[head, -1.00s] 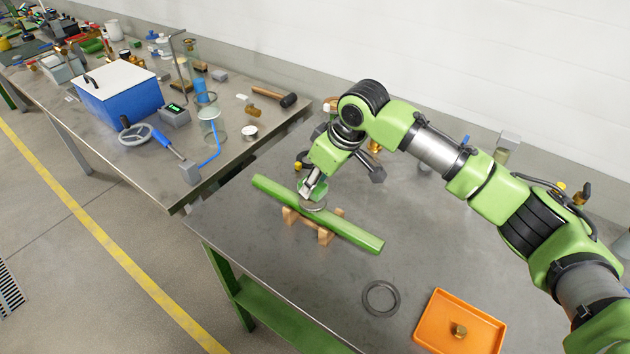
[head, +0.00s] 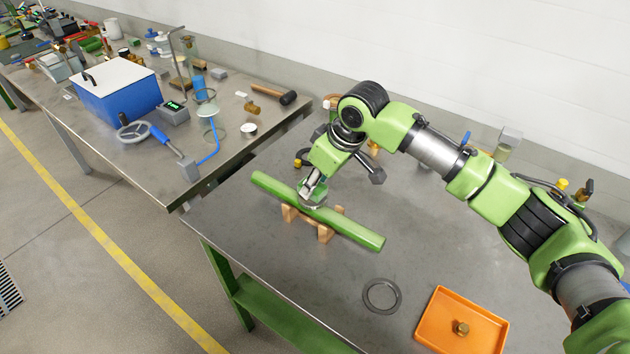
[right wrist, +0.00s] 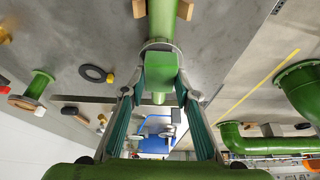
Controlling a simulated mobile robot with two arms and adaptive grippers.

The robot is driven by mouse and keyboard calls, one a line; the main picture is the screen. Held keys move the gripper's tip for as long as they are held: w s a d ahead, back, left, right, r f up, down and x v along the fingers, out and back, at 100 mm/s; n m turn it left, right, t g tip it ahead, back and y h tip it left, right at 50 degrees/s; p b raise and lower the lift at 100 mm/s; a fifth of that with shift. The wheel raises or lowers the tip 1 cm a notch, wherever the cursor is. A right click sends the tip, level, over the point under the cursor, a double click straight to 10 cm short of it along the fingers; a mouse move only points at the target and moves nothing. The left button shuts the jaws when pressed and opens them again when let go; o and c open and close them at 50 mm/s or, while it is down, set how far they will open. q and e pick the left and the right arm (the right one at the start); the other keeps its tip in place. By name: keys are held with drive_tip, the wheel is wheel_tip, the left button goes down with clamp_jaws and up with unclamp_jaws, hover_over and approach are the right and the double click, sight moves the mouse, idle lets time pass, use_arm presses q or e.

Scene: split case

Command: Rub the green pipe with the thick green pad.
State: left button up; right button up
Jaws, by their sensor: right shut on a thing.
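The green pipe (head: 350,229) lies slantwise across wooden supports (head: 326,232) on the grey bench. It also shows in the right wrist view (right wrist: 161,18). My right gripper (head: 312,196) is over the pipe, left of its middle. In the right wrist view its fingers (right wrist: 161,85) are shut on the thick green pad (right wrist: 161,66), a green block. A pale grey round rim shows under the gripper at the pipe. The pad's underside is hidden, so I cannot tell whether it touches the pipe. My left gripper is not in view.
An orange tray (head: 436,328) with a small brass part (head: 461,328) and a grey ring (head: 381,283) are at the bench's front right. A second bench at left holds a blue box (head: 118,98), a hammer (head: 276,94) and other things. Bare bench surrounds the pipe's right end.

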drive_tip(key=shift+f, duration=0.55)
drive_tip(key=shift+a+r, duration=0.1)
drive_tip(key=shift+w+a+p, duration=0.1)
drive_tip(key=shift+p, duration=0.25)
drive_tip(key=shift+w+a, duration=0.25)
drive_tip(key=shift+a, duration=0.05)
drive_tip(key=shift+d, duration=0.1)
drive_tip(key=shift+s+d+p, duration=0.45)
drive_tip(key=shift+d+p, duration=0.05)
drive_tip(key=shift+p, duration=0.3)
drive_tip(key=shift+s+d+p, duration=0.3)
drive_tip(key=shift+s+d, duration=0.05)
drive_tip(key=shift+d, duration=0.05)
drive_tip(key=shift+f, duration=0.2)
